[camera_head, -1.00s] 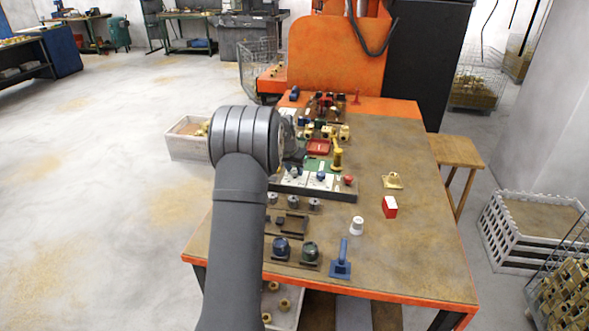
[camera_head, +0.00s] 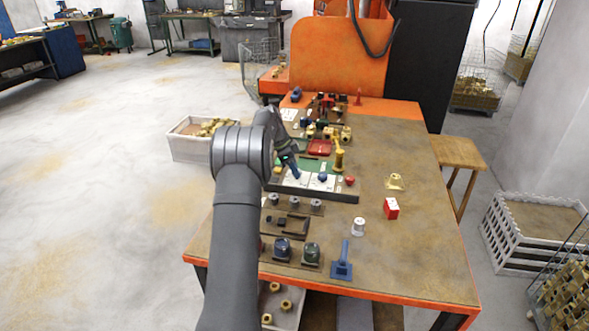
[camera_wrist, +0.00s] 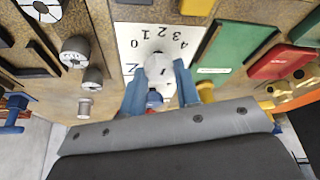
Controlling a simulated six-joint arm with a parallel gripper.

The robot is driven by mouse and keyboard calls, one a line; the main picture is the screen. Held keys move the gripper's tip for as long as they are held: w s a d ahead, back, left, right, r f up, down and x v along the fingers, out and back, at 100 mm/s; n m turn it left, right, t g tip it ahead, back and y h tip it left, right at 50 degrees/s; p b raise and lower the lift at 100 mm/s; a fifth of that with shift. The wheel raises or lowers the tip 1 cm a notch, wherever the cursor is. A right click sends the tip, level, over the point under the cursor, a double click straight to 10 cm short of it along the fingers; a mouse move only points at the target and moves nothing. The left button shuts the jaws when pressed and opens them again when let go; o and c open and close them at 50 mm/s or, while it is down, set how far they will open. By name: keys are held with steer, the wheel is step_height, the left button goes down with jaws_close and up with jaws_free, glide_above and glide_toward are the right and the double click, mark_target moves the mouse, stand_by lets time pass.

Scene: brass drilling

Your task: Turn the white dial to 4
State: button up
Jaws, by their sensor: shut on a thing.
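The white dial (camera_wrist: 158,64) sits on a white plate (camera_wrist: 127,30) marked 0 to 4 in the wrist view. The numbers run in an arc on the far side of the dial. My gripper (camera_wrist: 160,80) has blue fingers on either side of the dial and is shut on it. I cannot make out which number the dial points to. In the head view my gripper (camera_head: 292,170) reaches down to the panel; the dial itself is hidden there.
A green plate (camera_wrist: 226,55) and a red tray (camera_wrist: 280,60) lie right of the dial in the wrist view. Grey round knobs (camera_wrist: 75,52) stand to its left. In the head view a white cup-like piece (camera_head: 359,227) and a red-and-white block (camera_head: 391,208) stand on the open right side of the table.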

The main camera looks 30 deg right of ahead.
steer(key=m, duration=0.2)
steer(key=m+g+y, duration=0.1)
steer(key=m, duration=0.1)
steer(key=shift+w+d+m+g, duration=0.1)
steer(key=shift+w+m+g, duration=0.1)
steer(key=shift+m+g, duration=0.15)
steer(key=m+y, duration=0.1)
steer(key=m, duration=0.4)
steer(key=shift+w+d+g+y, duration=0.1)
steer(key=shift+d+g+y, duration=0.05)
steer(key=shift+g+y, duration=0.25)
steer(key=o, duration=1)
